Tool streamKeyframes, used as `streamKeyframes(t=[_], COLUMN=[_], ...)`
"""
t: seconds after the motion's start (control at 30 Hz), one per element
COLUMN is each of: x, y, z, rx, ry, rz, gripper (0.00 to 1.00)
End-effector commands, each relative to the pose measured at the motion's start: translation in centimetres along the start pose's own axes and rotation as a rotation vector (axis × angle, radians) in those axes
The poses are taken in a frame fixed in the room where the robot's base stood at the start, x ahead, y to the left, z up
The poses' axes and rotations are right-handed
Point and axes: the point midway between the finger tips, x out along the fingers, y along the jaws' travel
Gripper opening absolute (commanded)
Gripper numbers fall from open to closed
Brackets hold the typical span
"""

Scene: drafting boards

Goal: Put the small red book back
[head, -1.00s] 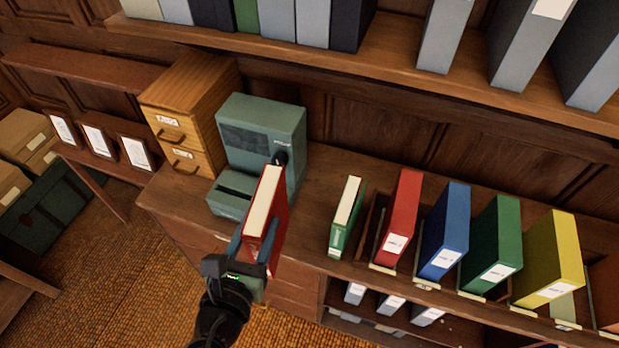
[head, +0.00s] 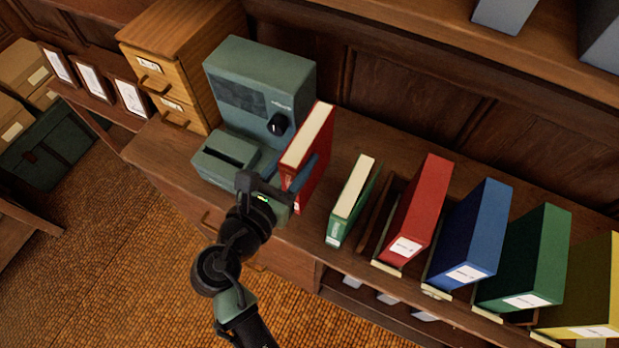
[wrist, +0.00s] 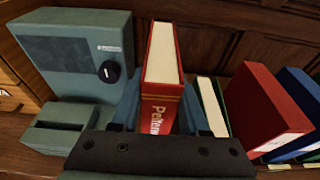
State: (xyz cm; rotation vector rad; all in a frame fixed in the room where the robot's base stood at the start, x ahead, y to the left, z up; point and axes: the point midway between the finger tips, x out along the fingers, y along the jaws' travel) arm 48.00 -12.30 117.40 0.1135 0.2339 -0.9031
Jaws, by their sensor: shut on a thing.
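The small red book (head: 309,150) stands upright with cream page edges on top. In the wrist view the red book (wrist: 161,100) sits between the two fingers, its lettered spine facing me. My gripper (head: 298,182) is shut on it, just right of the grey-green machine. A thin green book (head: 354,200) stands upright to the right of the held book, with a gap between them. Whether the red book's lower edge touches the counter is hidden by the gripper in the wrist view and cannot be told.
The grey-green machine (head: 257,85) with a black knob stands close on the left, beside a wooden drawer cabinet (head: 180,62). Right of the green book stand red (head: 416,210), blue (head: 470,235), green and yellow binders in holders. A panelled wall rises behind the counter.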

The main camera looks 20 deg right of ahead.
Motion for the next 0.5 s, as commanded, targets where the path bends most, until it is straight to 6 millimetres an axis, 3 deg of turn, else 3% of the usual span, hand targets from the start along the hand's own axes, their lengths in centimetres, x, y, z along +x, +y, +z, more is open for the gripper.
streamKeyframes(t=[0.3,0.5], x=[1.2,1.6], y=[0.1,0.1], z=[-4.5,-5.9], rx=[-0.001,0.002], ry=[-0.005,-0.006], rz=[0.0,0.001], gripper=[0.0,0.0])
